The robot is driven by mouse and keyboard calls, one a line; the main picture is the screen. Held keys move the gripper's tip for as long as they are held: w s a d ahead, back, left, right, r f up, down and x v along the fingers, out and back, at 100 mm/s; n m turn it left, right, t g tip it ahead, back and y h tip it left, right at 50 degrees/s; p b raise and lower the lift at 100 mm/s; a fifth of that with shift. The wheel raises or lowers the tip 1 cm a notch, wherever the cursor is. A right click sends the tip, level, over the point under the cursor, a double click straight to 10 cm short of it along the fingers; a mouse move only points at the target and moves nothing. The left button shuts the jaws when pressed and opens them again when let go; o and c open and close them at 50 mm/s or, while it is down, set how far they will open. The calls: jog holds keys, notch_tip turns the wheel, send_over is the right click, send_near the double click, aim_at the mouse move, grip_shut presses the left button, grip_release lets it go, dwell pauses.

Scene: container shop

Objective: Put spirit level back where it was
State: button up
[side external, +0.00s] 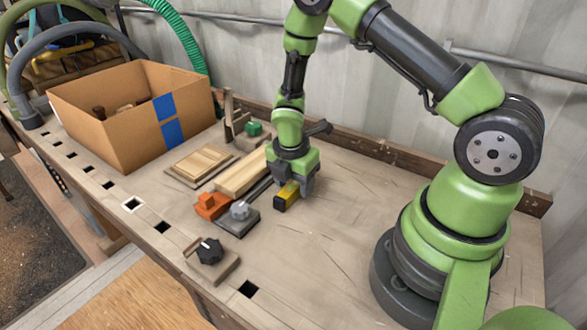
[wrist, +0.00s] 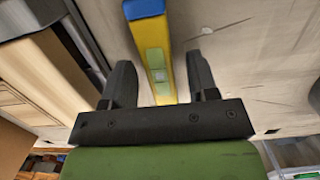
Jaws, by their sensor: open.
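The spirit level (wrist: 151,45) is a yellow bar with a blue end and a greenish vial window. It lies on the bench, and in the wrist view it runs between the two fingers of my gripper (wrist: 160,85). The fingers are apart, with a gap on each side of it. In the side view my gripper (side external: 293,190) is low over the bench, and only the yellow part of the level (side external: 287,194) with its dark end shows beneath it. The rest of the level is hidden by the gripper there.
Left of the level are a pale wood block (side external: 240,174), an orange tool (side external: 211,205), a grey-knobbed clamp (side external: 240,212) and a black-knobbed piece (side external: 210,252). A cardboard box (side external: 135,125) with blue tape stands at the back left. The bench (side external: 335,225) is clear to the right.

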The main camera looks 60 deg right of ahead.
notch_tip(320, 180, up, 11)
jog(key=a, duration=0.1)
notch_tip(320, 180, up, 9)
jog(key=m+t, duration=0.2)
jog(key=m, duration=0.4)
send_over(290, 187)
jog(key=s+a, duration=0.2)
jog(key=s+a+r+m+t+y, duration=0.3)
jog(key=s+a+r+m+t, duration=0.2)
jog(key=s+r+m, duration=0.5)
jog(key=s+m, duration=0.3)
jog(key=m, duration=0.3)
